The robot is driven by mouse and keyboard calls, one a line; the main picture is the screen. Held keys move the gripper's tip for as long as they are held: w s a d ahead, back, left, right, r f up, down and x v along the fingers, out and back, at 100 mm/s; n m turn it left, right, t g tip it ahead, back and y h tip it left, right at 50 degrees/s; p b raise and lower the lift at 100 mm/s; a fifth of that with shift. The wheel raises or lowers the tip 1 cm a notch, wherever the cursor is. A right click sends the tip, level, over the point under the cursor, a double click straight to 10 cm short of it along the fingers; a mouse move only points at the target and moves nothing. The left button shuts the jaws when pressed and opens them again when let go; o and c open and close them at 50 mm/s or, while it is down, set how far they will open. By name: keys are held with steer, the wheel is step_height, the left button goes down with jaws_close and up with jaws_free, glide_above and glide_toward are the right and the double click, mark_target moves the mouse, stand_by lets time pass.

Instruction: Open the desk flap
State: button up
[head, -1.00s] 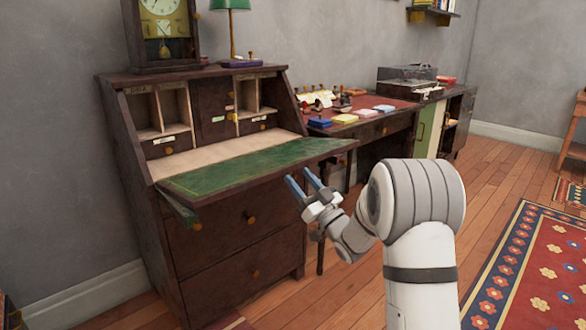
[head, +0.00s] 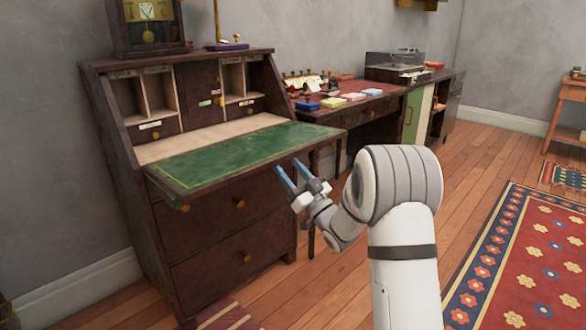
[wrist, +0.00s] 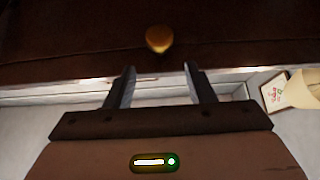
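The desk flap (head: 225,154) is down on the dark wooden writing desk (head: 185,235). It lies out to the front, roughly level, with its green top facing up and the pigeonholes behind it uncovered. My gripper (head: 286,167) is in front of the desk, just below and beyond the flap's front edge in the head view. Its blue fingers are apart and nothing shows between them. In the wrist view my gripper (wrist: 159,77) also shows spread, empty fingers. A round brass knob (wrist: 158,39) is ahead of them on a dark wooden surface.
Drawers with brass knobs (head: 241,203) are below the flap. A second desk (head: 365,118) with stamps and coloured pads stands to the right. A clock (head: 148,25) stands on top of the writing desk.

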step_height(320, 180, down, 6)
steer(key=w+a, duration=0.2)
steer(key=shift+w+g, duration=0.25)
steer(key=shift+g, duration=0.05)
steer(key=shift+a+r, duration=0.1)
steer(key=shift+c, duration=0.5)
